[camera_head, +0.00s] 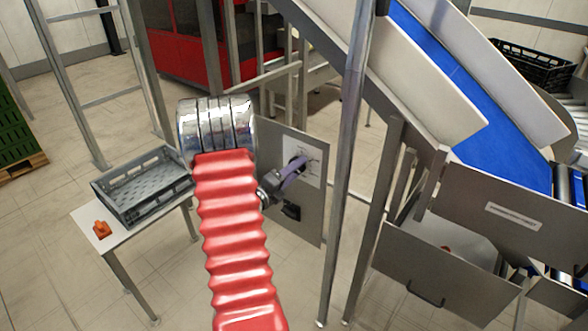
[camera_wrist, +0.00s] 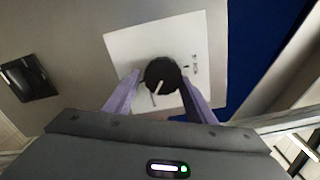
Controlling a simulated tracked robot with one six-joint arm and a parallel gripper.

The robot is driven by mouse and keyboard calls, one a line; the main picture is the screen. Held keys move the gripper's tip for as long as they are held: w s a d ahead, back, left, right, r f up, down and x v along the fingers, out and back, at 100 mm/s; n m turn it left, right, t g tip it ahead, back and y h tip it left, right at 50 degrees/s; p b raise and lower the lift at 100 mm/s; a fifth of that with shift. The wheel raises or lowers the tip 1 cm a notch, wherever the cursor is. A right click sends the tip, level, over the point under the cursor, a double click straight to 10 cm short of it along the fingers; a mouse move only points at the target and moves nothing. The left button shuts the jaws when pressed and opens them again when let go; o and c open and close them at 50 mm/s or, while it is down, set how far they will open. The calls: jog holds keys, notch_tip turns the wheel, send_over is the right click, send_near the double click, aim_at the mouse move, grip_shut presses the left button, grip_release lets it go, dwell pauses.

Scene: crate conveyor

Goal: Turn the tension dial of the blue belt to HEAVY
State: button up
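The tension dial is a round black knob (camera_wrist: 161,74) on a white label plate (camera_wrist: 120,45), fixed to a grey panel. A white pointer mark shows on the knob's lower part in the wrist view. Small print on the plate is too small to read. My gripper (camera_wrist: 161,78) has its two purple fingers apart, one on each side of the knob, with narrow gaps seeming to show. In the head view my gripper (camera_head: 297,166) is at the white plate (camera_head: 312,158) and hides most of the knob. The blue belt (camera_head: 440,70) slopes down at the right.
A black handle (camera_head: 291,210) sits on the panel (camera_head: 318,222) below the dial. A metal post (camera_head: 345,150) stands right of the panel. A grey crate (camera_head: 145,208) and an orange object (camera_head: 102,230) are on a small table (camera_head: 90,215) at left. A drawer (camera_head: 440,302) is at right.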

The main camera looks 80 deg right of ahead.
jog(key=o, duration=0.3)
jog(key=shift+w+r, duration=0.1)
jog(key=shift+r, duration=0.05)
jog(key=shift+o, duration=0.2)
jog(key=shift+w, duration=0.1)
jog(key=v, duration=1.3)
jog(key=shift+a+f, duration=0.2)
jog(key=shift+a, duration=0.1)
jog(key=shift+w, duration=0.1)
jog(key=n, duration=2)
jog(key=shift+w+a, duration=0.25)
jog(key=shift+d, duration=0.1)
